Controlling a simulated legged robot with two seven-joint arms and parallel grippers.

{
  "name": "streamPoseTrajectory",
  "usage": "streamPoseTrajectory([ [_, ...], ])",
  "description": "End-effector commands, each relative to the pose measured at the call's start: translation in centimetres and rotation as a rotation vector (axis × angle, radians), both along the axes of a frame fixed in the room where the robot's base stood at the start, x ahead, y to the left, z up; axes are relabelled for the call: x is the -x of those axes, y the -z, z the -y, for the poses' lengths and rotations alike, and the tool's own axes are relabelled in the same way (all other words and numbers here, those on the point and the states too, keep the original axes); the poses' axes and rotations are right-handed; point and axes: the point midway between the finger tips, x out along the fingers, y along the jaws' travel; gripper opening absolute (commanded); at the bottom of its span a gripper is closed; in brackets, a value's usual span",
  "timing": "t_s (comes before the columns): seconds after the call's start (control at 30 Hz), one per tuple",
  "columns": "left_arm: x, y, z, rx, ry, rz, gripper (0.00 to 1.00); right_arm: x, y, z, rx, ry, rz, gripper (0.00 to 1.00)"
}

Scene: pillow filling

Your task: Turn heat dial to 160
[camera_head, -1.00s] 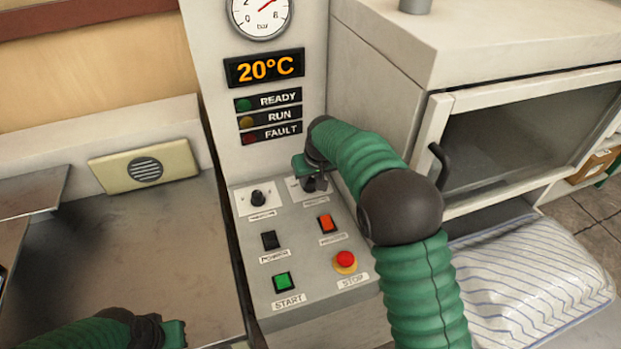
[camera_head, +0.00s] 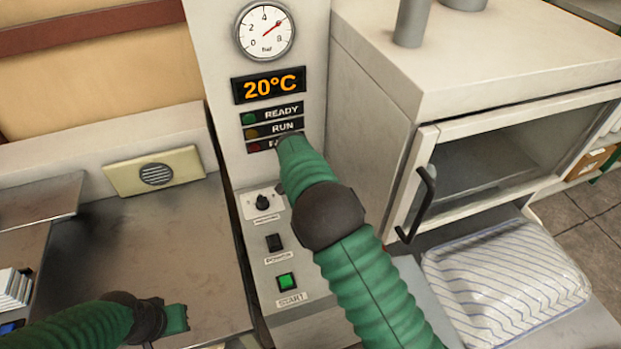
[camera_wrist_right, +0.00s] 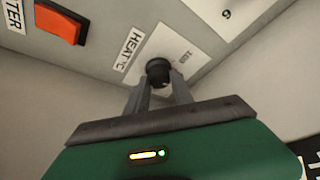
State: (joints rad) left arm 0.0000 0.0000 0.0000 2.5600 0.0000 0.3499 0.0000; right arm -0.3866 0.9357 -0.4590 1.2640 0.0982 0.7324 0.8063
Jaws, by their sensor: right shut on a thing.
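The black heat dial (camera_wrist_right: 158,71) sits on a white plate marked HEAT °C (camera_wrist_right: 180,55) in the right wrist view. My right gripper (camera_wrist_right: 159,88) has its two fingers closed around the dial. In the head view my right arm hides this dial and the gripper. The dial's setting cannot be read. The orange display (camera_head: 268,87) reads 20°C. My left gripper (camera_head: 176,319) is low at the left, over the dark metal table and away from the panel; its jaw opening is unclear.
An orange switch (camera_wrist_right: 62,22) is near the heat dial. An oven-like box (camera_head: 425,130) and striped pillow (camera_head: 510,285) are to the right.

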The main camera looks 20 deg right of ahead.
Motion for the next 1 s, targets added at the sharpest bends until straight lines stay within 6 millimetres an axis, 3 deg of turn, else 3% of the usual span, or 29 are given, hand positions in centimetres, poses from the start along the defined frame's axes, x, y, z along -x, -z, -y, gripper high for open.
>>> streamPoseTrajectory([
  [0.3, 0.0, -1.9, 0.0, 0.0, 0.0, 0.0, 0.0, -0.2, -0.1, -0.3, 0.0, 0.297, 0.0, 0.0],
  [0.7, 0.0, -2.5, 0.0, 0.0, 0.0, 0.0, 0.0, -0.4, 0.1, -0.3, -0.003, 0.638, 0.001, 0.0],
  [1.0, 0.0, -2.6, 0.0, 0.0, 0.0, 0.0, 0.0, -0.5, 0.1, -0.4, -0.005, 0.782, 0.002, 0.0],
])
